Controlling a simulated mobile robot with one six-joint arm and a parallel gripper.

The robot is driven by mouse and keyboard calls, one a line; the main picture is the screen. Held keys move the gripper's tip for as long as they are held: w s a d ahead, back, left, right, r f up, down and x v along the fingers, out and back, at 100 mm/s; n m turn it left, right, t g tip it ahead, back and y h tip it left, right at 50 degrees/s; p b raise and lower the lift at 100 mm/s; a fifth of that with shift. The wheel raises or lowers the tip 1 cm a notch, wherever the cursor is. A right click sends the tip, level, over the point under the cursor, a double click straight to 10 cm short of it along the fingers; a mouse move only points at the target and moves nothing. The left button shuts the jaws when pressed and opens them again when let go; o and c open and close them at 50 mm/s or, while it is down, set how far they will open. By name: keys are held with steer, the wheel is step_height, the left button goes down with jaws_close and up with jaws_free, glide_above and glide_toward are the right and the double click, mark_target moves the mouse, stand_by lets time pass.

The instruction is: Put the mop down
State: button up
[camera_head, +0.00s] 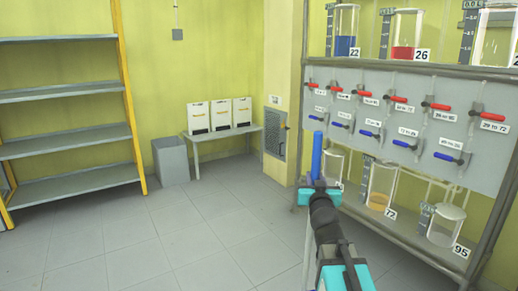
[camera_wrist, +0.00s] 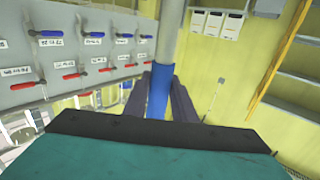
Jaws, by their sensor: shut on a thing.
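The mop's blue handle (camera_head: 316,155) stands nearly upright at my gripper (camera_head: 318,184) in the head view. A thin pale pole shows below the gripper, left of my arm. In the wrist view the blue part of the mop (camera_wrist: 158,92) sits between the two dark fingers of my gripper (camera_wrist: 159,100), which is shut on it. A grey length of pole (camera_wrist: 171,30) continues beyond the blue part. The mop's head is out of sight in both views, so I cannot tell whether it touches the floor.
The reactor rack (camera_head: 390,105), with red and blue valves and glass vessels, stands close on the right. A grey bin (camera_head: 171,162) and a low table (camera_head: 222,137) with white containers stand at the back. Empty shelves (camera_head: 70,92) stand left. The tiled floor (camera_head: 170,235) between is clear.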

steer(key=shift+d+f+m+h, duration=0.35)
steer(key=shift+d+h, duration=0.15)
steer(key=shift+d, duration=0.15)
steer(key=shift+m+g+h, duration=0.3)
steer(key=shift+m+h, duration=0.25)
steer(key=shift+h, duration=0.35)
steer(key=shift+s+d+f, duration=0.2)
steer(key=shift+d+f, duration=1.25)
steer(key=shift+f, duration=0.25)
